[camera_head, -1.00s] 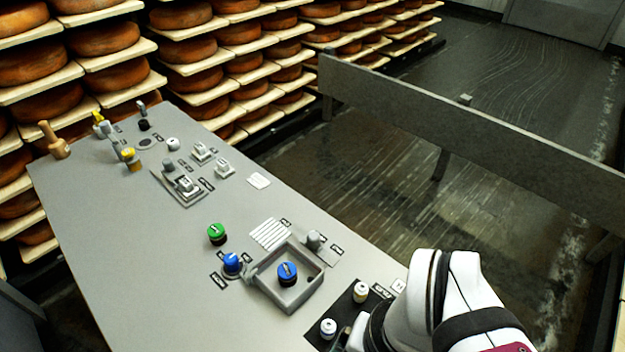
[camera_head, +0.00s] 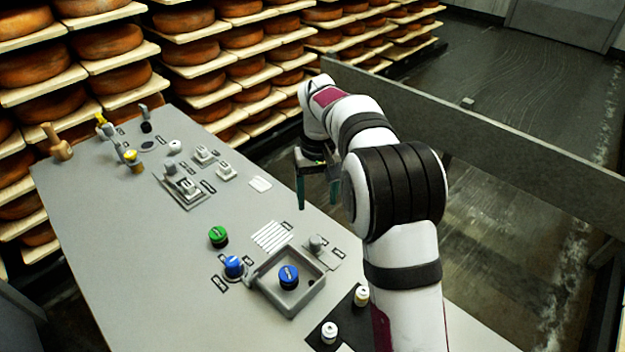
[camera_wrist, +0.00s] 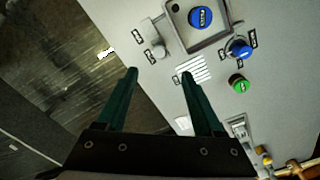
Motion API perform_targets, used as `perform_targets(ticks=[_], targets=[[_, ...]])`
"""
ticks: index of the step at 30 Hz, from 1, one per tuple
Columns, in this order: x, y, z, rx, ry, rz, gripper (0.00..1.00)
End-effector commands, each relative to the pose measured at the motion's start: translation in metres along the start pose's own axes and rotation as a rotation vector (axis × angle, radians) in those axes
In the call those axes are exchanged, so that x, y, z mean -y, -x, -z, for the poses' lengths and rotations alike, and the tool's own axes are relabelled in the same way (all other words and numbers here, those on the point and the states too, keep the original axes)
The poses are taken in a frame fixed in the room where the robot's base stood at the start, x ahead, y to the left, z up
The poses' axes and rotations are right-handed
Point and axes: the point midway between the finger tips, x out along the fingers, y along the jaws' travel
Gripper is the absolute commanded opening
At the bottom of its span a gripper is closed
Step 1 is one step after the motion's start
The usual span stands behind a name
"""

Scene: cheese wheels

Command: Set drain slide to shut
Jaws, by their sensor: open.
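A grey knob on a flat light plate (camera_head: 316,243) stands on the panel's right side, with small labels near it. It looks like the drain slide, but I cannot read the labels. The knob sits toward the plate's far end in the head view. It also shows in the wrist view (camera_wrist: 158,52), just beyond my fingertips. My gripper (camera_head: 317,196) is open and empty, pointing down by the panel's right edge, above and beyond the knob. Both fingers show apart in the wrist view (camera_wrist: 160,73).
A raised grey tray (camera_head: 262,290) holding a blue button (camera_head: 288,277) stands beside the knob. A blue knob (camera_head: 233,266), a green button (camera_head: 218,236) and white slots (camera_head: 270,236) are close by. Several switches stand farther left. A grey barrier (camera_head: 500,145) runs beyond the panel.

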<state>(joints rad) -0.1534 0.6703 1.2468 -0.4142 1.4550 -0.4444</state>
Motion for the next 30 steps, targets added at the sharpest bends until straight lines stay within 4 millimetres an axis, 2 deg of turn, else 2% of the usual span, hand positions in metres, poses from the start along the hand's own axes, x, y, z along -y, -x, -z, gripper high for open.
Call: perform_targets(ticks=[2,5,12,18,24,30], targets=[[0.001,-0.009,0.009,0.0,0.02,-0.004,0.69],[0.001,-0.024,0.01,0.001,0.025,-0.006,0.69],[0.001,-0.092,0.009,0.002,0.021,-0.004,0.69],[0.001,-0.14,0.009,-0.001,0.021,-0.004,0.69],[0.001,-0.162,0.01,-0.004,0.02,-0.003,0.69],[0.001,-0.165,0.01,-0.005,0.02,-0.003,0.69]])
